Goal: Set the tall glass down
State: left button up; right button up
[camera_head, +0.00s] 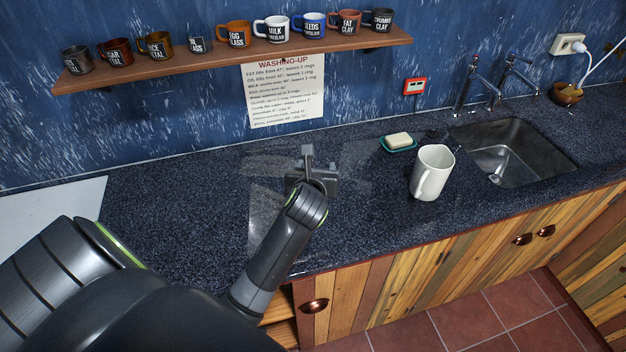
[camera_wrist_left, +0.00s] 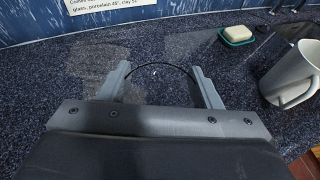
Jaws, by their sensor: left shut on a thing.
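My left gripper (camera_head: 312,176) is over the dark speckled counter (camera_head: 180,200), left of the white mug. In the left wrist view, its two fingers (camera_wrist_left: 161,82) stand apart, on either side of a clear glass. Only the glass's thin dark curved rim (camera_wrist_left: 160,63) shows plainly between them. The rest of the glass is see-through and hard to make out, and in the head view I cannot pick it out. I cannot tell whether its base touches the counter. My right gripper is not in view.
A white mug (camera_head: 432,170) stands to the right, near a soap dish (camera_head: 398,145) and the sink (camera_head: 515,155). A wall shelf (camera_head: 240,64) with several labelled mugs and a washing-up notice (camera_head: 284,95) are behind. Counter left of my gripper is bare.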

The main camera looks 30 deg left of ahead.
pick_arm(q)
jog(key=shift+w+a+f, duration=0.1)
jog(key=shift+f, duration=1.1)
jog(key=shift+w+f, duration=0.1)
jog(key=shift+f, duration=1.05)
jog(key=shift+f, duration=0.15)
jog(key=o, duration=1.4)
